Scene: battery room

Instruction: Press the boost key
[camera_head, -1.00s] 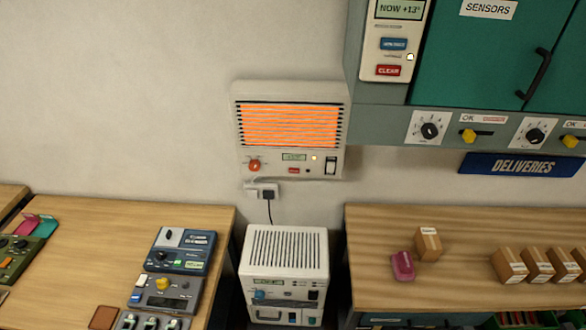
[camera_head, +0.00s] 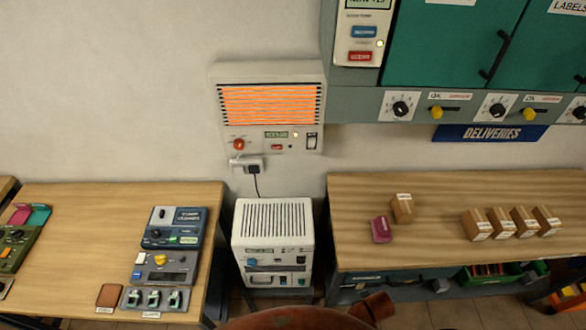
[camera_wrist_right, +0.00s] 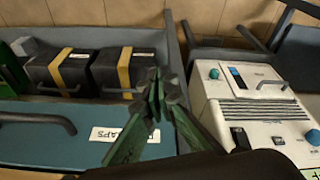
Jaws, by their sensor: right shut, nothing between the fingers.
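A cream wall heater (camera_head: 214,100) with a glowing orange grille hangs on the wall in the head view. Its lower strip has a red knob (camera_head: 239,144), a small display (camera_head: 276,134), a small red key (camera_head: 277,147), a lit lamp and a dark rocker switch (camera_head: 312,141). The lettering on the red key is too small to read, so I cannot tell whether it is the boost key. My right gripper (camera_wrist_right: 160,80) shows in the right wrist view with its green fingers together and empty, well away from the heater. My left gripper is not in view.
A white floor unit (camera_head: 272,222) stands under the heater between two wooden benches. The left bench (camera_head: 80,215) carries small devices; the right bench (camera_head: 345,230) carries boxes. A teal cabinet (camera_head: 430,50) juts out right of the heater. The wrist view shows a drawer (camera_wrist_right: 50,135).

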